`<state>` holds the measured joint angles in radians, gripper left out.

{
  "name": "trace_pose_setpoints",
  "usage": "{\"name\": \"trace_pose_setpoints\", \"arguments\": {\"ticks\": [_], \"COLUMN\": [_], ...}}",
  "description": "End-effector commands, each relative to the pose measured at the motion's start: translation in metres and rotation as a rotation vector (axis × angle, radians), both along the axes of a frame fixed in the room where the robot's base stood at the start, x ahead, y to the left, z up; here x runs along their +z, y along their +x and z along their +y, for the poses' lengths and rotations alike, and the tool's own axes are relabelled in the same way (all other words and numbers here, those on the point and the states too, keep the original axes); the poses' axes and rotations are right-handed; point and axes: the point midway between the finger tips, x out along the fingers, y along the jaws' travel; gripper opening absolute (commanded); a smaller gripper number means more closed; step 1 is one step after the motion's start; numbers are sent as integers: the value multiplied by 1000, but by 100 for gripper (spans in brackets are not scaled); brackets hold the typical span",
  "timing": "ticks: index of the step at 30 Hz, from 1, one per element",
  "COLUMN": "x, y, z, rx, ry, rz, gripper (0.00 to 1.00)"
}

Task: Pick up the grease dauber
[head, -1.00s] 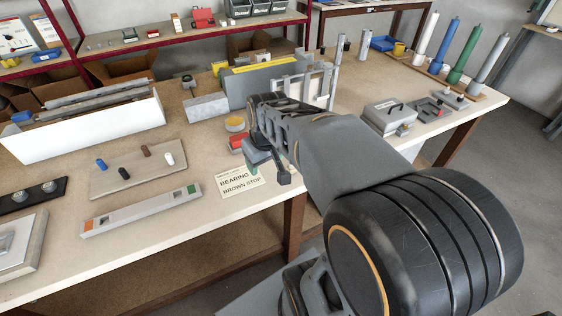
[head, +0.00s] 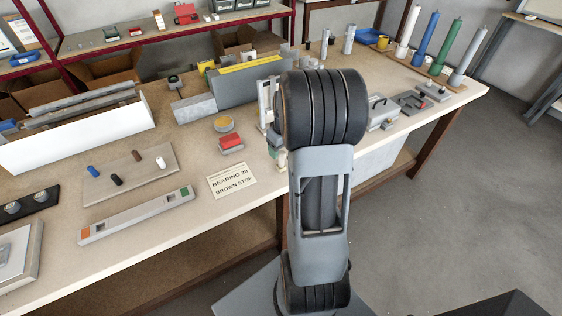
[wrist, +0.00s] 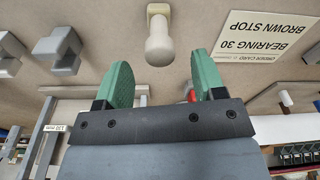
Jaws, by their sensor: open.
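My gripper (wrist: 162,70) is open in the wrist view, its two green fingers apart with nothing between them. A pale cream piece (wrist: 159,38) with a squarish end and a rounded, thicker end lies on the bench just beyond the fingertips, near the middle of the gap. It may be the grease dauber, but I cannot tell for sure. In the head view my arm hides most of the gripper and the bench around it, and I cannot make out the dauber there.
A card reading BEARING 30 BROWN STOP (head: 232,181) lies left of my arm; it also shows in the wrist view (wrist: 272,33). A grey block (wrist: 57,48) lies left of the gripper.

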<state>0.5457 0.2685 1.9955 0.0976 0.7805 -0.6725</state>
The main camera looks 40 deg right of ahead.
Motion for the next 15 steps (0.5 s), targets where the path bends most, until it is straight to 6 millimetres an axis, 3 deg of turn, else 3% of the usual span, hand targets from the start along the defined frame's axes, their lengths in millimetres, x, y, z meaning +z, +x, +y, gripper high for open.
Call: {"name": "trace_pose_setpoints", "arguments": {"ticks": [5,15], "x": [-9,-50], "y": [0,4], "z": [1,1], "rx": [0,0], "ry": [2,1], "rz": [3,2], "gripper": [63,63]}}
